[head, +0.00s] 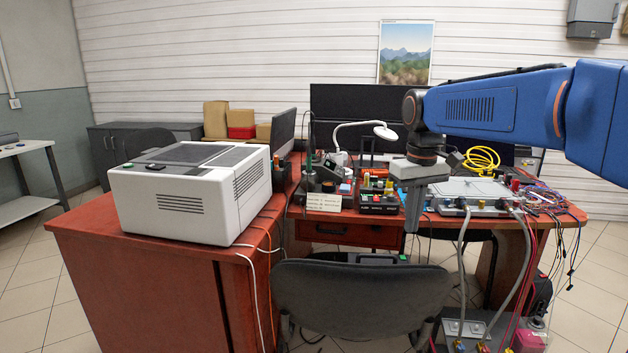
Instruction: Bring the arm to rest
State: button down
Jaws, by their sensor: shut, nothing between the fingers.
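My blue arm reaches in from the right edge of the head view, and its wrist bends down over the front edge of the desk. My gripper (411,218) points downward with its fingers together and nothing held. It hangs in front of the desk edge, between the black instrument box with knobs (379,200) on its left and the grey-white unit with hoses (470,194) on its right. Grey hoses (463,265) run from that unit down to a connection block near the floor.
A white box-shaped machine (190,190) stands on the red-brown desk (130,270) at left. A dark chair (360,295) stands below my gripper. A lamp (384,132), yellow coiled hose (482,160) and loose cables (555,205) crowd the desk. Tiled floor is free at far left.

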jog(key=s+d+f+m+t, duration=0.1)
jog(key=s+f, duration=0.3)
jog(key=s, duration=0.5)
jog(key=s+d+f+m+t, duration=0.1)
jog(key=s+d+f+t, duration=0.1)
jog(key=s+f, duration=0.3)
jog(key=s+d+f+m+t, duration=0.1)
jog(key=s+d+f, duration=0.2)
jog(key=s, duration=1)
notch_tip(320, 180, down, 2)
jog(key=shift+f, duration=0.1)
jog(key=shift+s, duration=0.1)
